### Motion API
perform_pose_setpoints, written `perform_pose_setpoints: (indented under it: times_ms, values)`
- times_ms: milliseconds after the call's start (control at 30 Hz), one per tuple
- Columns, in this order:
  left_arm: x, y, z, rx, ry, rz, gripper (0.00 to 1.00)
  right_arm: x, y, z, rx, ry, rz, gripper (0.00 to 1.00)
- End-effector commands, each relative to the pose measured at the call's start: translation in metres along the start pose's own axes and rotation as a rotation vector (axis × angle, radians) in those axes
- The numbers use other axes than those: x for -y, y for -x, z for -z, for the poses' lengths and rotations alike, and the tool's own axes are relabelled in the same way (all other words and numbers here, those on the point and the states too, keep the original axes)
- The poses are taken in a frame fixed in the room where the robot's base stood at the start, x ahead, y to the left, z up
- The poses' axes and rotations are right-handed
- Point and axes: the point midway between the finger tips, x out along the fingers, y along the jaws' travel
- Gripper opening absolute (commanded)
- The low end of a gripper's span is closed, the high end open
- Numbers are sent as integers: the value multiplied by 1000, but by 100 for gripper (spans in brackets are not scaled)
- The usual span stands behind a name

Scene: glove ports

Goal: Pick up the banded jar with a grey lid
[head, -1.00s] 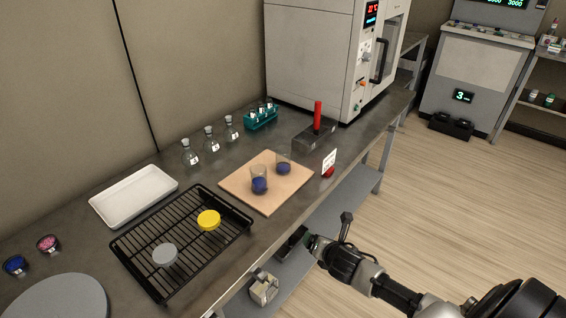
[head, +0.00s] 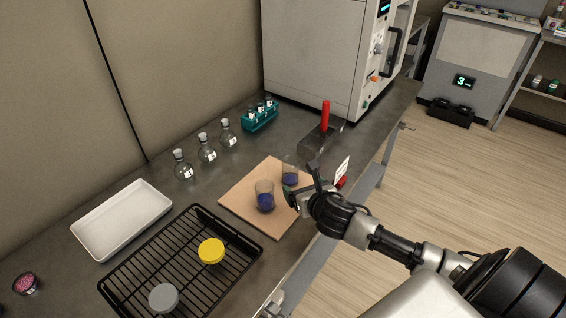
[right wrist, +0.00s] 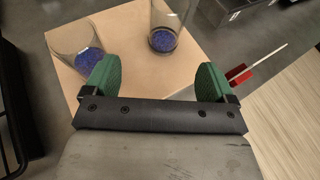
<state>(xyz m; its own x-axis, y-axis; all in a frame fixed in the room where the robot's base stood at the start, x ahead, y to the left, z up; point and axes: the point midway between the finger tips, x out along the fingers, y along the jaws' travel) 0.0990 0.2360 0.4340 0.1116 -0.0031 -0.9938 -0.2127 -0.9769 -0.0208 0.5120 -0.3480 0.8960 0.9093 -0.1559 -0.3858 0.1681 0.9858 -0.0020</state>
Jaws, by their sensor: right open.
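A round grey lid (head: 163,298) shows at the bottom of the head view, on the black wire rack (head: 140,266). I see it from above, and any band on the jar below it cannot be made out. A yellow lid (head: 211,251) is on the same rack, further back. My right gripper (head: 300,187) is at the right edge of the wooden board, well to the right of the grey lid. In the right wrist view its green fingers (right wrist: 153,80) are wide apart with nothing between them. My left gripper is not in view.
Two glass beakers with blue contents (head: 264,199) (head: 290,172) stand on the wooden board (head: 240,194) close to my right gripper. A white tray (head: 122,220), stoppered flasks (head: 207,152), a teal tube rack (head: 260,117) and a red-handled block (head: 318,140) stand around.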

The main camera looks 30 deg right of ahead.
Motion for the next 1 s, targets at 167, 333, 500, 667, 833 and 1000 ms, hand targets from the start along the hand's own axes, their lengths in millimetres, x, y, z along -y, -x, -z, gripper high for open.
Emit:
perform_pose_setpoints:
  times_ms: [167,333,500,667,833,1000]
  values:
    - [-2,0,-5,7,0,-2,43,0,-19,0,-1,-4,2,86]
    - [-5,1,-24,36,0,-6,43,0,-44,0,-1,-4,1,86]
    - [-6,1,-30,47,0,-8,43,1,-56,0,-1,-3,0,86]
    - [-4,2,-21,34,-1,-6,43,4,-69,0,-1,-4,1,86]
    - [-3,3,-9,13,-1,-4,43,8,-92,0,-1,-5,1,86]
    - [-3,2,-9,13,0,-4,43,8,-106,1,-2,-3,-1,86]
